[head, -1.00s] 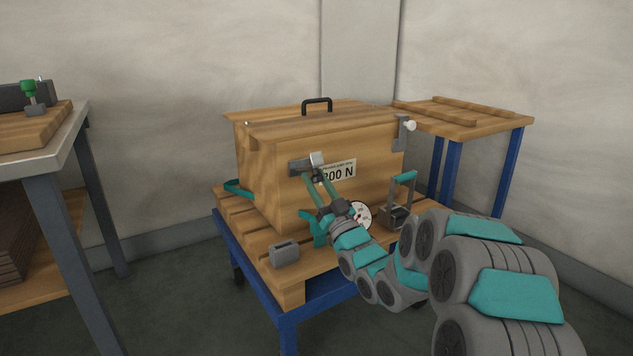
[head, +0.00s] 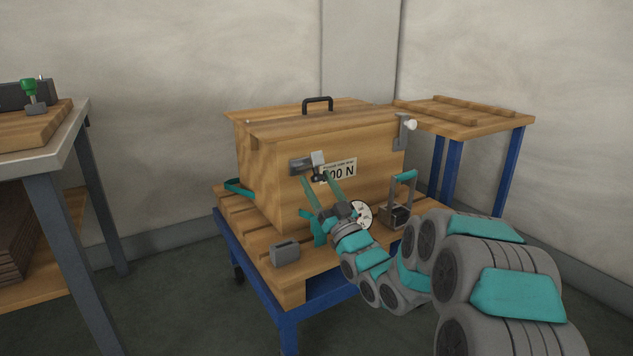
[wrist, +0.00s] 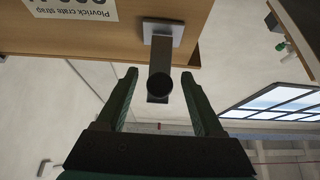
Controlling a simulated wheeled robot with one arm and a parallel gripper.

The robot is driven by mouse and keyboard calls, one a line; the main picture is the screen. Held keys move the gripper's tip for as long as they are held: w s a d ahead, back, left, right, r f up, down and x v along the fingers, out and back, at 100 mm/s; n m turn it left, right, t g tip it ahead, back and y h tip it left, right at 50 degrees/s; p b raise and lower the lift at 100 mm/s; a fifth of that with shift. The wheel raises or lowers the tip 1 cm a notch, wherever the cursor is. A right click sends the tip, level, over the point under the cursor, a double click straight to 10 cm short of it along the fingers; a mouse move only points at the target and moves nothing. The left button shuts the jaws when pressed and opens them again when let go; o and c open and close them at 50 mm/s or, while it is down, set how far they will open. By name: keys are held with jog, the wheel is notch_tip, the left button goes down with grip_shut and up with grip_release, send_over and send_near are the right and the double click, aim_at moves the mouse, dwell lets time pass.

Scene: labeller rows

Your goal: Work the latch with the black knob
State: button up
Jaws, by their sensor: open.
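The latch (head: 301,164) is a grey metal fitting on the front of a wooden crate (head: 258,175), left of a white label. Its black knob (head: 316,178) shows at the lower end of the lighter grey piece. My gripper (head: 316,176) is in front of it with its two green fingers apart. In the wrist view the round dark knob (wrist: 160,82) lies between the fingertips of my gripper (wrist: 159,74), with a gap on each side. The grey latch piece runs behind it to a square plate on the crate.
Another latch with a white knob (head: 411,125) is at the crate's right corner. A grey block (head: 285,252), a dial (head: 360,215) and a teal-handled item (head: 400,205) are on the cart (head: 292,293) by the crate. Tables stand left and behind right.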

jog(key=v, duration=0.7)
jog(key=shift+w+a, duration=0.1)
jog(key=shift+c, duration=0.4)
